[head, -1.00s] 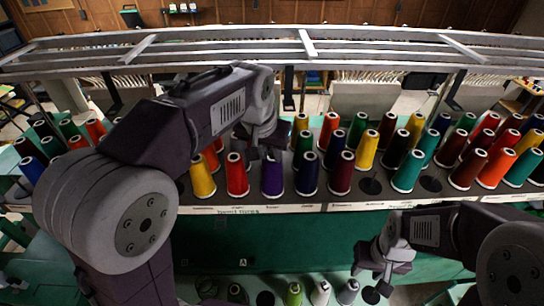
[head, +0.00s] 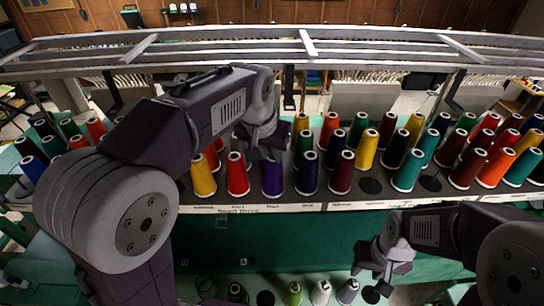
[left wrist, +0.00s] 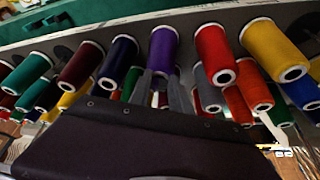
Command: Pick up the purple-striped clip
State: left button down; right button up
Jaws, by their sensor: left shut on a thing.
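I see no purple-striped clip that I can make out in either view. A purple thread cone (head: 272,178) stands on the shelf, between a red cone and a dark blue one. My left gripper (head: 268,148) is at the top of this cone and hides its tip in the head view. In the left wrist view the two grey fingers (left wrist: 159,88) are on either side of the narrow end of the purple cone (left wrist: 163,48), shut on it.
Red (head: 237,175), yellow (head: 203,176) and dark blue (head: 308,174) cones stand close beside the purple one, with more rows behind. A metal rail frame (head: 380,45) runs above the back. More cones (head: 320,293) stand below the shelf's front.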

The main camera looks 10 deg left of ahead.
pick_arm(q)
jog(key=shift+f, duration=0.2)
pick_arm(e)
jog(key=shift+f, duration=0.1)
pick_arm(q)
jog(key=s+d+r+b, duration=0.2)
jog(key=s+d+r, duration=0.4)
jog(key=d+r, duration=0.3)
notch_tip(320, 180, up, 2)
jog(key=shift+d, duration=0.15)
pick_arm(e)
jog(key=shift+w+f, duration=0.2)
jog(key=shift+f, duration=0.4)
jog(key=shift+w+f, duration=0.2)
jog(key=shift+f, duration=0.4)
pick_arm(q)
jog(key=shift+s, duration=0.3)
pick_arm(e)
jog(key=shift+s, duration=0.15)
pick_arm(q)
jog(key=shift+w, duration=0.15)
